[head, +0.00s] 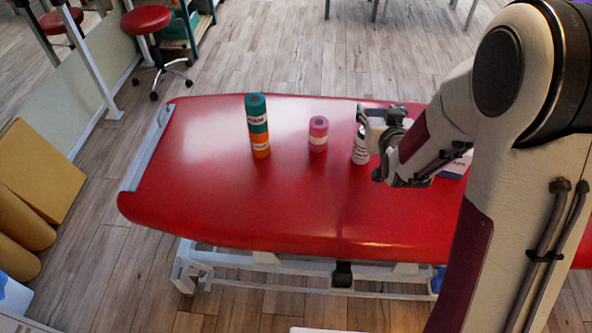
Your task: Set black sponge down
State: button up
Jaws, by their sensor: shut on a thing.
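My gripper (381,150) is over the right part of the red treatment table (220,205), beside a white bottle with a dark label (360,147). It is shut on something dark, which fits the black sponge. The sponge's outline is mostly hidden by the gripper and cannot be told apart from its dark parts. I cannot tell whether the held thing touches the table or how far the gripper is from the bottle.
A green and orange stack of rolls (257,125) and a pink roll (318,134) stand on the table. A pale item with print (457,165) lies partly behind my arm. The table's left and front areas are clear. A red stool (147,20) stands behind.

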jog(key=w+a+f+n+y, duration=0.1)
jog(key=a+f+y, duration=0.1)
jog(key=a+f, duration=0.5)
jog(key=w+a+f+n+y, duration=0.1)
jog(key=a+f, duration=0.5)
jog(key=a, duration=0.7)
jog(key=shift+f+n+g+y, duration=0.4)
jog(key=shift+n+y, duration=0.1)
jog(key=shift+n, duration=0.3)
jog(key=shift+a+f, duration=0.1)
send_over(295, 172)
jog(key=shift+f, duration=2.8)
jog(key=shift+f, duration=0.15)
jog(key=shift+f, duration=1.95)
jog(key=shift+f, duration=0.65)
